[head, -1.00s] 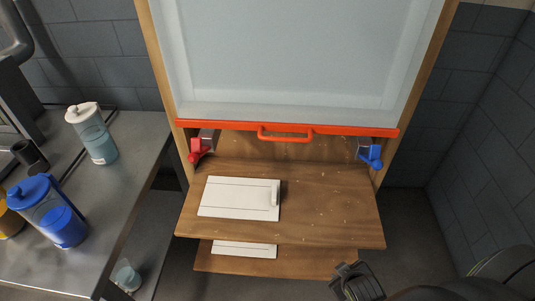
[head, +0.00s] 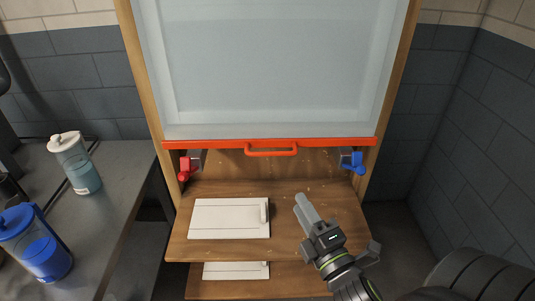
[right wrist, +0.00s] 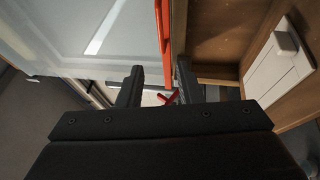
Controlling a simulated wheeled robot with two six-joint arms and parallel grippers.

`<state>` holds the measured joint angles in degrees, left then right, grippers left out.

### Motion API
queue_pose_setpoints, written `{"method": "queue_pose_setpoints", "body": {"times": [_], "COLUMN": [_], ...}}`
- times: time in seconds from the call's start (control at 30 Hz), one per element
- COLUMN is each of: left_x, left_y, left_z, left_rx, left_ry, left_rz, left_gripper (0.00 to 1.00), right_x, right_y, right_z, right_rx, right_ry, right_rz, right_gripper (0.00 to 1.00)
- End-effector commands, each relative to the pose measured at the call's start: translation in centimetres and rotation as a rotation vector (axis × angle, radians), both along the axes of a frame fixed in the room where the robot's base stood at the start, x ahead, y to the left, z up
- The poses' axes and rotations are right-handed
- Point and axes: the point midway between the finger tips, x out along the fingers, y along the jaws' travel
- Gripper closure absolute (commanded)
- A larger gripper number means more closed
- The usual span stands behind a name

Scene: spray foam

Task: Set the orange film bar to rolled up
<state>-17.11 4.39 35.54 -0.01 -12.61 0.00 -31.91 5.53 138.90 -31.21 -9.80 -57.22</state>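The orange film bar (head: 215,145) runs level across the lower edge of the pale film sheet (head: 270,60), with a handle loop (head: 271,153) at its middle. The sheet is drawn down over the framed opening above the shelves. My right gripper (head: 306,206) is below and right of the handle, above the wooden shelf, apart from the bar. In the right wrist view its two fingers (right wrist: 158,68) stand apart with nothing held. There the orange bar (right wrist: 163,30) runs upright beyond the gap. My left gripper is not in view.
A red clamp (head: 186,167) and a blue clamp (head: 354,162) sit under the bar's ends. A white panel (head: 225,219) lies on the wooden shelf (head: 340,205). A grey counter (head: 110,200) at left carries a white-lidded bottle (head: 76,163) and a blue bottle (head: 38,247).

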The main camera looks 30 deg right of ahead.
Motion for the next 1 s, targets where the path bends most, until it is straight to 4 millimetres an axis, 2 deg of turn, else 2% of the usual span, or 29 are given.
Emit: {"method": "queue_pose_setpoints", "body": {"times": [0.27, 0.8, 1.0], "left_x": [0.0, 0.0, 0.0], "left_y": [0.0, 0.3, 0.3], "left_z": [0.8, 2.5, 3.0], "left_rx": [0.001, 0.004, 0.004], "left_ry": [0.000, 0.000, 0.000], "left_rz": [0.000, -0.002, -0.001], "left_gripper": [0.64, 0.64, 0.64], "right_x": [3.0, 12.3, 15.2], "right_y": [-0.4, -1.8, -2.3], "right_z": [0.8, 2.4, 2.7], "right_rx": [-0.003, 0.000, 0.000], "right_ry": [-0.003, -0.001, 0.001], "right_rz": [0.002, 0.002, 0.001], "right_gripper": [0.68, 0.68, 0.68]}}
